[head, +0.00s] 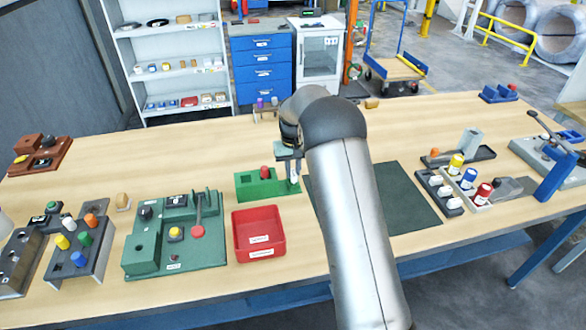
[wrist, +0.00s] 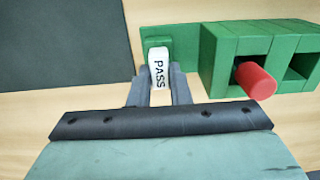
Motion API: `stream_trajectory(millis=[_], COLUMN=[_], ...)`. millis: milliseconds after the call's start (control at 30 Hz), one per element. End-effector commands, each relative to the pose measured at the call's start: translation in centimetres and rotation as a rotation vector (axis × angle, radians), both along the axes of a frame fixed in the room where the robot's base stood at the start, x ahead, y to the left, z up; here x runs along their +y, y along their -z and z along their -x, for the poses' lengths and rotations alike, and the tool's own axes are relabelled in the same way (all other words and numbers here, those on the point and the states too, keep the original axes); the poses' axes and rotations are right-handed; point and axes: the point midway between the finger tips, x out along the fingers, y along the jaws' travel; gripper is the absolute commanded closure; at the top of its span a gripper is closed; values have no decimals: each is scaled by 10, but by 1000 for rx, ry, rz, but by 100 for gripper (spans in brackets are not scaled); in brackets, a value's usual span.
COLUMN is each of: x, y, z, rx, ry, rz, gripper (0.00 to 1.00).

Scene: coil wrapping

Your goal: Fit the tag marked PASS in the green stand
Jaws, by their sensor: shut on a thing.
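The green stand (head: 250,187) is on the table near the middle, with a red peg (head: 265,172) standing in it. In the wrist view the stand (wrist: 222,60) shows box-like openings, the red peg (wrist: 257,82) in one of them, and a flat green part at the left. My gripper (wrist: 160,85) is shut on the white tag (wrist: 159,70), whose word PASS faces the camera. The tag's far end overlaps a small green piece at the stand's left part; I cannot tell whether it is seated. In the head view my gripper (head: 291,168) is at the stand's right end, partly hidden by my arm.
A red tray (head: 248,225) lies in front of the stand. A dark green mat (head: 400,198) is to the right, partly behind my arm. A green panel (head: 145,250) with knobs and a lever is to the left. Several bottles stand farther right.

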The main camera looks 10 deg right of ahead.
Motion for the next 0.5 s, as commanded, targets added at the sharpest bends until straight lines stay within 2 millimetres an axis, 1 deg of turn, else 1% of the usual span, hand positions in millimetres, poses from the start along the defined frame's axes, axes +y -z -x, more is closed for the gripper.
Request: stream_trajectory(millis=[267, 300, 367, 400, 500], x=[0, 0, 0, 0, 0], y=[8, 8, 7, 7, 7], z=[0, 0, 0, 0, 0], rx=[0, 0, 0, 0, 0], ry=[0, 0, 0, 0, 0], rz=[0, 0, 0, 0, 0], gripper=[100, 80, 64, 57, 57])
